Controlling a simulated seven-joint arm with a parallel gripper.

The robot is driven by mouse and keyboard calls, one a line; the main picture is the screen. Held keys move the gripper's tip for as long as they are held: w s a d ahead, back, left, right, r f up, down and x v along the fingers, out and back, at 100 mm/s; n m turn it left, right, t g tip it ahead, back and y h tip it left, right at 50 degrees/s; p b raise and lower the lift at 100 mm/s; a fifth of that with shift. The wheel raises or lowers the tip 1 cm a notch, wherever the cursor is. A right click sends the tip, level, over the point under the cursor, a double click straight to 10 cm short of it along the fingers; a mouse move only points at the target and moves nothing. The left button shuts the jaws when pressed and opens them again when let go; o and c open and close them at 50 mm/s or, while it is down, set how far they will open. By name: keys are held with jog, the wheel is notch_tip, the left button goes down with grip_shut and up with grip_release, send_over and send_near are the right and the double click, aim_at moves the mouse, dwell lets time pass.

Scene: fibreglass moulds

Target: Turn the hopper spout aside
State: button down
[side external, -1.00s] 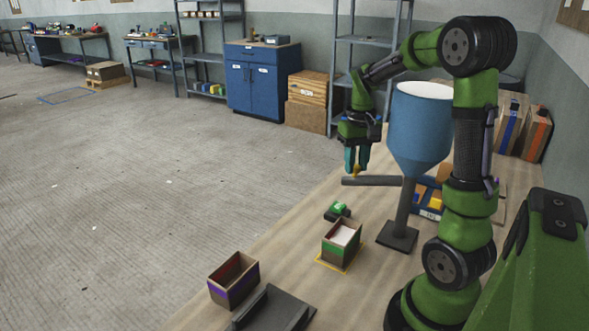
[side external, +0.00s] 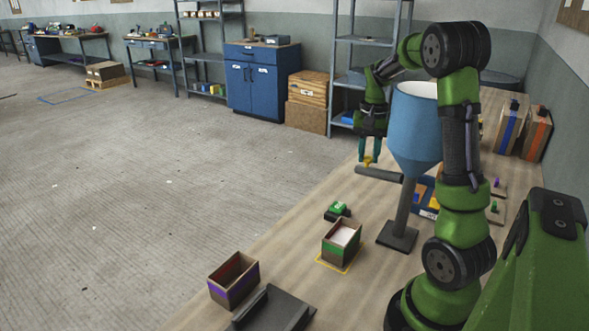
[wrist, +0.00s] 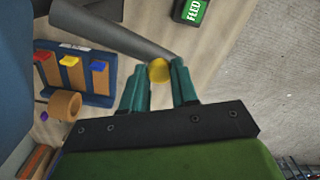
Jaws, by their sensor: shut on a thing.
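The blue hopper (side external: 415,135) stands on a grey post with a dark square base (side external: 398,236) on the bench. Its grey tubular spout (side external: 385,176) sticks out to the left from the post, and it also shows in the wrist view (wrist: 112,32). A yellow knob (wrist: 159,70) sits at the spout's outer end. My gripper (side external: 370,158) is shut on this knob, with one teal finger on each side of it; the fingertips also show in the wrist view (wrist: 160,76).
A green-banded box (side external: 341,247) with white contents stands in a yellow outline. Beside it is a green-and-black FEED block (side external: 338,211). A purple-banded box (side external: 233,283) and a dark tray (side external: 274,308) stand nearer. A blue rack (wrist: 85,92) is behind the post.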

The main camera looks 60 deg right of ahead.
jog(key=shift+d, duration=0.15)
jog(key=c, duration=0.8)
grip_release()
jog(key=shift+c, duration=0.2)
notch_tip(320, 180, up, 17)
jog(key=w+a+f+n+t, duration=0.1)
jog(key=a+f+n+t, duration=0.15)
jog(key=a, duration=0.55)
jog(key=w+a+f+n+t, duration=0.2)
jog(key=a+f, duration=0.2)
jog(key=a, duration=0.5)
jog(key=s+a+f+n+t+y, duration=0.1)
jog(key=s+a+n, duration=0.1)
jog(key=a, duration=0.5)
jog(key=s+a+f+n+t+y, duration=0.1)
jog(key=s+a, duration=0.3)
jog(key=a, duration=0.4)
jog(key=shift+a+f+n+t, duration=0.15)
jog(key=shift+f+n+t, duration=0.35)
jog(key=shift+n, duration=0.35)
